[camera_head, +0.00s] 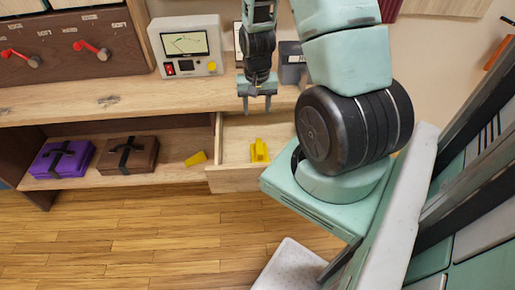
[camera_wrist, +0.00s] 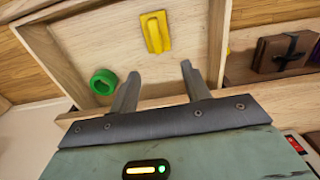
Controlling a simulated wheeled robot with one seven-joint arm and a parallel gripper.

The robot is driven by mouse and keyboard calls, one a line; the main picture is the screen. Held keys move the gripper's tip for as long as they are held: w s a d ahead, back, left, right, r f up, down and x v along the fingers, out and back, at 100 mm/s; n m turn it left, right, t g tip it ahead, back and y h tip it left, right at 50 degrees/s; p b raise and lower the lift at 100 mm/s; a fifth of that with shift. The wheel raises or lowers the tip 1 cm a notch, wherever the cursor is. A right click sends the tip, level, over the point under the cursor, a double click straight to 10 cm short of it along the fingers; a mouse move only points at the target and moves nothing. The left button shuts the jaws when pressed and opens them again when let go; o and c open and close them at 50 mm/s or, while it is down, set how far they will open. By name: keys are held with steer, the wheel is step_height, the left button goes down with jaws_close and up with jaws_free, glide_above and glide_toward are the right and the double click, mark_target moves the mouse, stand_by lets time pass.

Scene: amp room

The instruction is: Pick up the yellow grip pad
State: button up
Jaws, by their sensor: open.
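A yellow grip pad (camera_head: 259,151), a flat piece with a raised bar, lies in the open wooden drawer (camera_head: 232,180). In the wrist view the pad (camera_wrist: 155,33) lies on the drawer floor, ahead of my fingertips. My gripper (camera_head: 257,103) is above the back part of the drawer, pointing down, apart from the pad. In the wrist view my gripper (camera_wrist: 160,72) has its two fingers spread, with nothing between them. A second yellow block (camera_head: 196,158) lies on the shelf left of the drawer; I cannot tell exactly what it is.
A green ring (camera_wrist: 103,82) lies in the drawer beside the pad. A purple case (camera_head: 62,158) and a brown case (camera_head: 127,155) sit on the shelf. A meter box (camera_head: 186,46) stands on the bench above. The bench edge is close to my gripper.

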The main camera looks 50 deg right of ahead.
glide_above(259, 145)
steer(key=f, duration=1.2)
steer(key=shift+w+d+f+p, duration=0.15)
steer(key=shift+d+f+p, duration=0.05)
steer(key=shift+p, duration=0.15)
steer(key=f, duration=0.2)
steer(key=f+p, duration=0.1)
steer(key=f, duration=0.1)
steer(key=shift+s+a, duration=0.25)
steer(key=shift+s, duration=0.05)
steer(key=shift+f, duration=0.65)
steer(key=shift+c, duration=0.4)
jaws_close()
